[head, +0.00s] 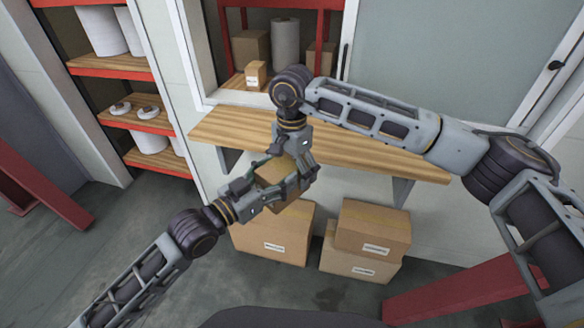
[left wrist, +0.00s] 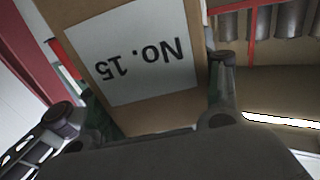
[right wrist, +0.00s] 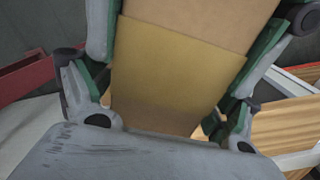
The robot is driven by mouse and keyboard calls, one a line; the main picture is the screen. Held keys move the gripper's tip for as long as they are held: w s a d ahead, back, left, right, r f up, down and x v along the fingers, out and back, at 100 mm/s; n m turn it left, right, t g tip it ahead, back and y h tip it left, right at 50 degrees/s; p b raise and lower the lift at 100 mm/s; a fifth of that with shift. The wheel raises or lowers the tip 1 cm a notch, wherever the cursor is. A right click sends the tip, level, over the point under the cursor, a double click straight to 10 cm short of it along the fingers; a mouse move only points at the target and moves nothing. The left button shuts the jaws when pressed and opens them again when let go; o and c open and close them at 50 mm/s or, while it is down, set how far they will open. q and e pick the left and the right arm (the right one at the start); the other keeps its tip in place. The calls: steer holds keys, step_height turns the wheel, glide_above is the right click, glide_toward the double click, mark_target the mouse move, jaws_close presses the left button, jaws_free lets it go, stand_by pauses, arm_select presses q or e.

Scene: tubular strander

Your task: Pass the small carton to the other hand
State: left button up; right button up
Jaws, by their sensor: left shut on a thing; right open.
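The small carton (head: 277,176) is brown cardboard and hangs in the air between my two grippers, in front of the wooden counter. My left gripper (head: 268,190) reaches it from the lower left and is shut on it. In the left wrist view the carton (left wrist: 150,55) shows a white label reading "No. 15", upside down. My right gripper (head: 292,158) comes down from above with its fingers open on either side of the carton. In the right wrist view the carton (right wrist: 185,60) lies between the green-padded fingers; finger contact is unclear.
A wooden counter (head: 390,160) runs behind the grippers, below a window opening. Another small box (head: 256,74) stands in that opening. Large cartons (head: 372,227) sit on the floor below. A red shelf rack (head: 110,66) with white rolls stands left.

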steer(key=c, duration=1.4)
arm_select(q)
steer(key=o, duration=1.4)
arm_select(e)
steer(key=shift+c, duration=0.2)
arm_select(q)
steer(key=shift+o, duration=0.2)
steer(key=shift+w+r, duration=0.1)
steer(key=shift+r, duration=4.85)
